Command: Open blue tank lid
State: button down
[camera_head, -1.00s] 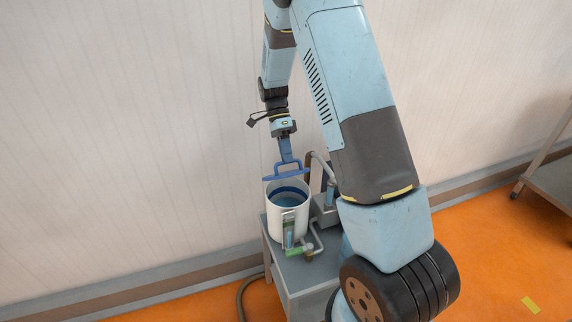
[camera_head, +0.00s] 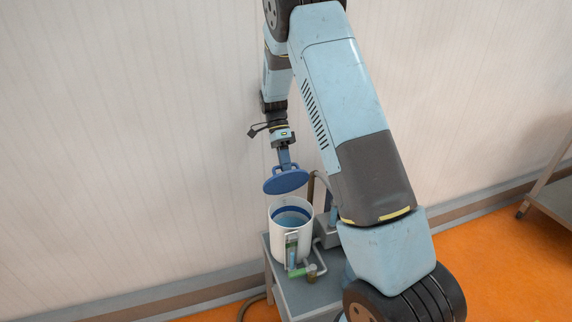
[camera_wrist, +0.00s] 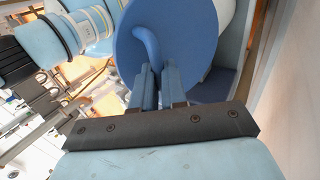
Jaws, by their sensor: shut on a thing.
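The blue lid (camera_head: 285,182) is a round disc with a handle on top, held in the air above the tank. My gripper (camera_head: 285,160) is shut on the lid's handle. In the wrist view the gripper (camera_wrist: 158,88) holds the curved handle, and the lid (camera_wrist: 185,35) fills the upper middle. The tank (camera_head: 291,234) is a white cylinder with a blue band inside its rim. Its top is uncovered and light blue shows inside. The lid is apart from the rim and looks somewhat tilted.
The tank stands on a small grey table (camera_head: 298,296) with pipes and a green fitting (camera_head: 297,272) at its front. A pale wall (camera_head: 130,140) is behind. A grey cart (camera_head: 550,195) stands far right on the orange floor (camera_head: 500,270).

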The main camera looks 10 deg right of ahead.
jog(key=c, duration=1.2)
grip_release()
jog(key=shift+w+f, duration=0.1)
jog(key=shift+f, duration=0.15)
jog(key=shift+o, duration=0.2)
jog(key=shift+r, duration=0.3)
jog(key=r, duration=0.3)
jog(key=shift+s+r, duration=0.1)
jog(key=shift+s, duration=0.15)
jog(key=s+r, duration=0.4)
jog(key=r, duration=0.1)
jog(key=shift+s+d+r, duration=0.2)
jog(key=shift+s+r, duration=0.05)
jog(key=shift+s, duration=0.1)
jog(key=s+r, duration=0.3)
jog(key=s, duration=0.5)
jog(key=shift+s+d+r, duration=0.25)
jog(key=shift+s+r, duration=0.1)
jog(key=shift+s, duration=0.05)
